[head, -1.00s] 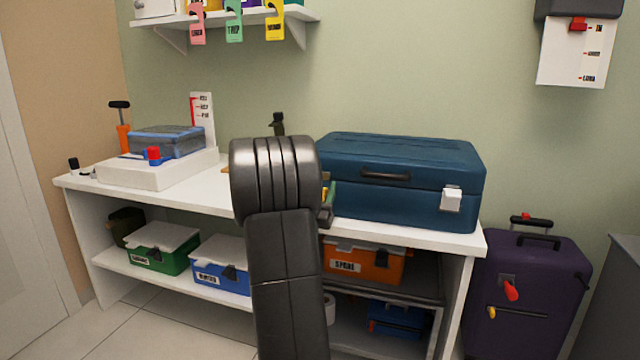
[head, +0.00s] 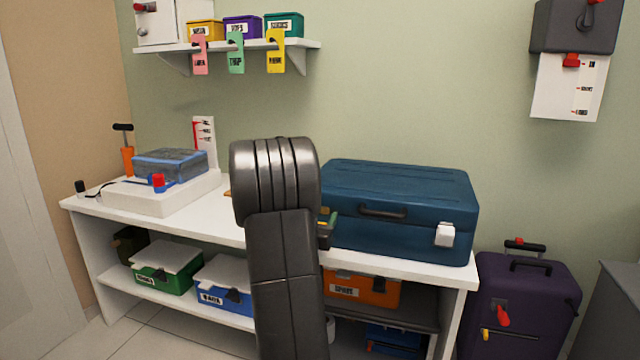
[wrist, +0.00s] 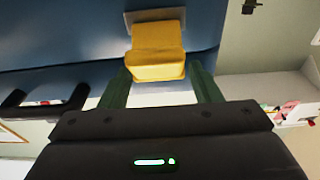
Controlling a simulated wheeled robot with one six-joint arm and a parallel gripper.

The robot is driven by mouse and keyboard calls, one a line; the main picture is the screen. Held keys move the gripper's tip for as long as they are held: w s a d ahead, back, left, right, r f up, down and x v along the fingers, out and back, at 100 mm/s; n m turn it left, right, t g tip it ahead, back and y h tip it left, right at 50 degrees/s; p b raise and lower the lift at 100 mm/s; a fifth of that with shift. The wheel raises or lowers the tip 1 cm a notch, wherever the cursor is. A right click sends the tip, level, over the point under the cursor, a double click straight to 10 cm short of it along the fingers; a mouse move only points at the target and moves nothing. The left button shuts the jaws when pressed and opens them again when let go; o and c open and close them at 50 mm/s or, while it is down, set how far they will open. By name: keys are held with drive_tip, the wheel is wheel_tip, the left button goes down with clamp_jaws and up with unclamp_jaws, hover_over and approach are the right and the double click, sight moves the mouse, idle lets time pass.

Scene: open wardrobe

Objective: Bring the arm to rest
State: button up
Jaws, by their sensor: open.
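My arm rises through the middle of the head view and hides most of my gripper. A dark and green bit of my gripper (head: 327,228) shows at the left front of the blue case (head: 400,190). In the wrist view my gripper (wrist: 158,82) is open, its two green fingers apart. A yellow latch block (wrist: 157,50) on the blue case (wrist: 60,30) appears between and beyond the fingertips. I cannot tell whether they touch it. The case lid is down, and its white latch (head: 445,235) shows at the right front.
The white bench (head: 400,265) carries the case and a white box (head: 150,192). Lidded bins, green (head: 165,275), blue (head: 222,290) and orange (head: 362,289), sit below. A purple suitcase (head: 520,300) stands right. A wall shelf (head: 300,45) holds small boxes and hanging tags.

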drive_tip(key=shift+w+d+r+g+y+p, duration=0.15)
drive_tip(key=shift+r+g+p, duration=0.15)
drive_tip(key=shift+p, duration=0.7)
drive_tip(key=shift+w+a+r+g+y+p, duration=0.15)
drive_tip(key=shift+g+p, duration=0.25)
drive_tip(key=shift+p, duration=0.6)
drive_tip(key=shift+d+p, duration=0.1)
drive_tip(key=shift+p, duration=0.45)
drive_tip(key=shift+f+v, duration=0.2)
drive_tip(key=shift+v, duration=0.85)
drive_tip(key=shift+r, duration=0.1)
